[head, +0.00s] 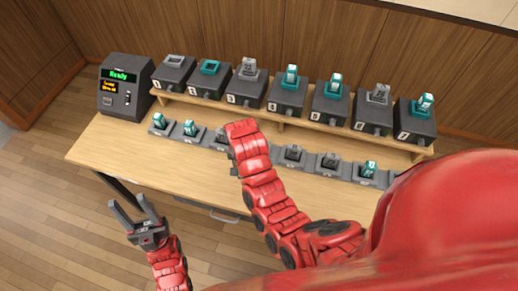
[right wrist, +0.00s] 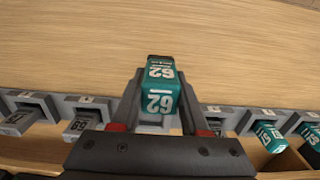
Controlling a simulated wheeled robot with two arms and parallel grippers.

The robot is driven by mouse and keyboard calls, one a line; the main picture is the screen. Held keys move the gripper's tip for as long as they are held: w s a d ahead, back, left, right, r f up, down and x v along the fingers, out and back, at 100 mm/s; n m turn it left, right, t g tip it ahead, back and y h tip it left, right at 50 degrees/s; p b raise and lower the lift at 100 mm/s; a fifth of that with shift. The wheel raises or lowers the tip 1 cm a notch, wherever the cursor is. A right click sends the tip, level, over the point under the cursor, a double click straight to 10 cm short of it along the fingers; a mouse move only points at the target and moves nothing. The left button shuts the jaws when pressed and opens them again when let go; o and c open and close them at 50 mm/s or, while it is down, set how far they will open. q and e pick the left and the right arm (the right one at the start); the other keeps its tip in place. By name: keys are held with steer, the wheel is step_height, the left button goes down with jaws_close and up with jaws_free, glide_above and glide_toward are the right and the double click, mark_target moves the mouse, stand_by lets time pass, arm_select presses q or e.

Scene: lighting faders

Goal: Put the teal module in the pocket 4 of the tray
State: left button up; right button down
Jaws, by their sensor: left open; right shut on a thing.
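The teal module (right wrist: 160,100), marked 62, is between the fingers of my right gripper (right wrist: 158,112), which is shut on it. In the right wrist view it is over the row of grey tray pockets, with a grey pocket edge behind it; I cannot tell whether it touches. In the head view my right arm covers the module and that part of the tray (head: 312,164). Grey modules sit on one side of it, and teal ones farther off on the other. My left gripper (head: 128,202) is open and empty off the table's front left edge.
Behind the tray, a raised wooden shelf (head: 350,136) carries a row of dark numbered boxes, several with teal or grey modules. A dark console (head: 125,85) showing "Ready" stands at the left. The table (head: 110,150) is bare at the front left.

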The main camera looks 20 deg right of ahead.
steer(key=w+d+b, duration=0.1)
steer(key=w+b, duration=0.1)
steer(key=w+d+f+b, duration=0.1)
steer(key=w+d+b, duration=0.1)
steer(key=w, duration=0.1)
steer(key=w+d+f+b, duration=0.1)
steer(key=w+d+b, duration=0.1)
steer(key=shift+w+d, duration=0.2)
steer(key=w+d, duration=0.1)
steer(key=w, duration=0.1)
steer(key=w+d+r, duration=0.1)
steer(key=d, duration=0.1)
steer(key=shift+w, duration=0.35)
steer(key=shift+w+d+f+p, duration=0.3)
steer(key=shift+w+d+p, duration=0.15)
steer(key=shift+w, duration=0.15)
steer(key=shift+s+f+p, duration=0.1)
steer(key=shift+f+p, duration=0.4)
steer(key=shift+f, duration=1.15)
steer(key=shift+f, duration=0.15)
